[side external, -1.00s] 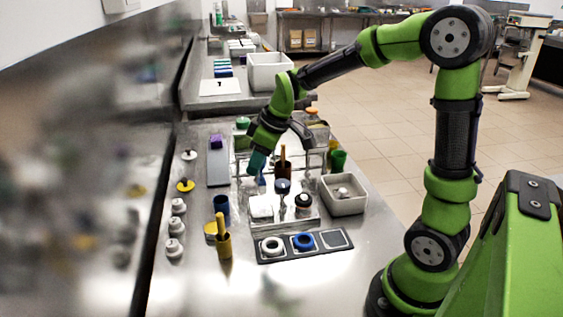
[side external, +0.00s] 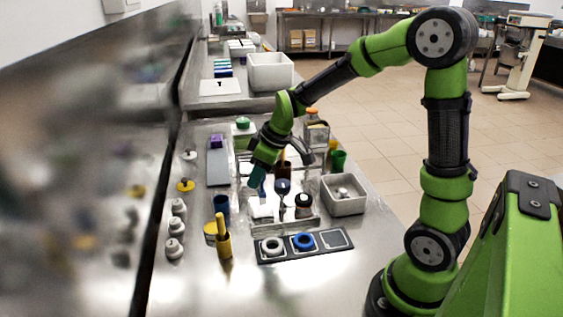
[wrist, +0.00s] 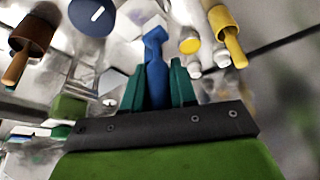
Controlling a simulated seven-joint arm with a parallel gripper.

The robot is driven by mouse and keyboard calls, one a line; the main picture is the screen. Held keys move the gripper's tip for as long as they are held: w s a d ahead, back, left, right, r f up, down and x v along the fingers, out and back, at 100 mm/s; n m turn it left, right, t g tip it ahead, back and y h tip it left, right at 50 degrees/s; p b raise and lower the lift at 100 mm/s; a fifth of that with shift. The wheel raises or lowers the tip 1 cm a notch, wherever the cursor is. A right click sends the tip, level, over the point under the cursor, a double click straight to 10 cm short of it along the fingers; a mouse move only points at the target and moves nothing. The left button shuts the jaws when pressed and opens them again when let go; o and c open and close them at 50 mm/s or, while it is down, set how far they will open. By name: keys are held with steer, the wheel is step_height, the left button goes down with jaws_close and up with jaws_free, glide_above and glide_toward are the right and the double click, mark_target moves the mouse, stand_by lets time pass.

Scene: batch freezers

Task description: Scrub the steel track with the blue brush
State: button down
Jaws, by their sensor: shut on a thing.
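My gripper (side external: 257,178) is low over the middle of the steel table, with its teal fingers pointing down. In the wrist view my gripper (wrist: 157,70) is shut on the blue brush (wrist: 155,48), which sticks out between the fingers. In the side view the brush is mostly hidden by the fingers and clutter, so I cannot tell whether its end touches anything. A long grey strip (side external: 218,172), which looks like the steel track, lies to the left of my gripper. A purple block (side external: 216,141) sits at its far end.
A dark tray (side external: 329,240) with white and blue rings is at the near edge. A grey bin (side external: 344,205) is to the right. Several white pieces line the left side.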

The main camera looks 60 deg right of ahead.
mark_target(259, 191)
steer(key=shift+f, duration=0.9)
steer(key=shift+w+d+f, duration=0.2)
steer(key=shift+f, duration=0.45)
steer(key=shift+w+d+f, duration=0.2)
steer(key=shift+f, duration=0.4)
steer(key=shift+w+d, duration=1.05)
steer(key=shift+d, duration=0.05)
steer(key=s+a, duration=0.2)
steer(key=a, duration=0.1)
steer(key=shift+s, duration=0.4)
steer(key=shift+s+r, duration=0.1)
steer(key=shift+r, duration=3.95)
